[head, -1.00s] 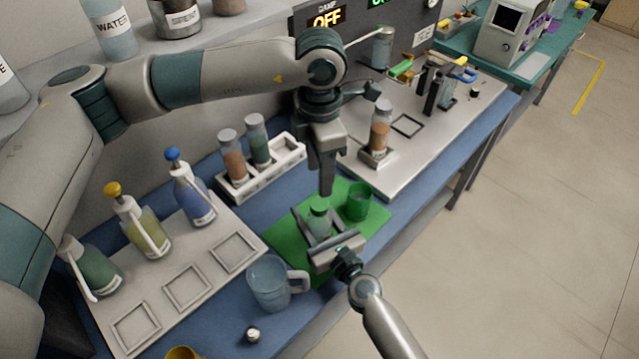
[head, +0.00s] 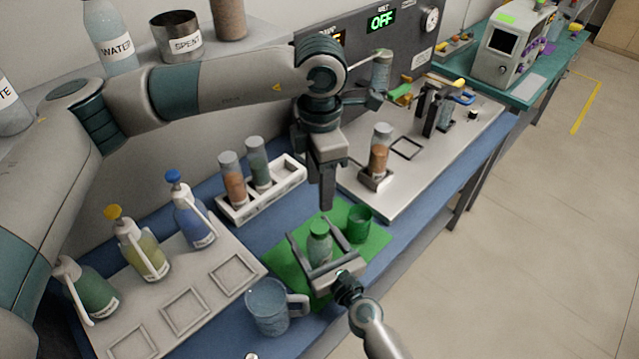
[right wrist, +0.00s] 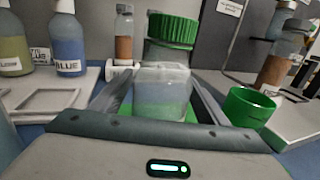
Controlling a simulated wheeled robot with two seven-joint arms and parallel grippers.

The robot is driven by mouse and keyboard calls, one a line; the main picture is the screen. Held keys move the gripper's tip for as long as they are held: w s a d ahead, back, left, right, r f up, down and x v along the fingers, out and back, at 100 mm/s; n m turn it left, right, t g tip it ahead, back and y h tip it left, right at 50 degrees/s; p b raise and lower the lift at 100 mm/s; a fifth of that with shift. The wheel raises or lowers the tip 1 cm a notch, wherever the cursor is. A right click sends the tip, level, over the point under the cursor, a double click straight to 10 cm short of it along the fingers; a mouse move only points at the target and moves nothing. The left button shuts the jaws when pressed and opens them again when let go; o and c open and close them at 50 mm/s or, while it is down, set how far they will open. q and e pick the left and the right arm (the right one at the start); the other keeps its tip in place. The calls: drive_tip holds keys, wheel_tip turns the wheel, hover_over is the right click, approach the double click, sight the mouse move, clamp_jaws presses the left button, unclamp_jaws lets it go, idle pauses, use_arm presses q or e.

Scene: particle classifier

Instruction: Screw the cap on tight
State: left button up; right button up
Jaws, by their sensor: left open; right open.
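A small clear bottle (head: 319,250) with a green cap (head: 318,228) stands upright on the green mat (head: 284,262). In the right wrist view the ribbed cap (right wrist: 173,29) sits on top of the bottle (right wrist: 163,92); how tight it is cannot be told. My right gripper (head: 314,236) is open, its two fingers on either side of the bottle. In the right wrist view a gap shows at its right side. My left gripper (head: 327,207) is open and points down just above the cap, apart from it.
A green cup (head: 359,224) stands close right of the bottle. A glass mug (head: 268,308) is in front. Behind are a white rack (head: 234,213) with two vials and a grey plate with a vial (head: 379,152). Pump bottles (head: 192,212) stand at the left.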

drive_tip(key=shift+s, duration=0.1)
drive_tip(key=b+v, duration=0.3)
drive_tip(key=v, duration=1.2)
drive_tip(key=shift+s+d+f+b, duration=0.1)
drive_tip(key=shift+s+d+b, duration=0.1)
drive_tip(key=shift+s+b, duration=0.15)
use_arm(q)
drive_tip(key=shift+f, duration=1.95)
use_arm(e)
drive_tip(key=shift+s+d, duration=0.35)
drive_tip(key=shift+s, duration=0.25)
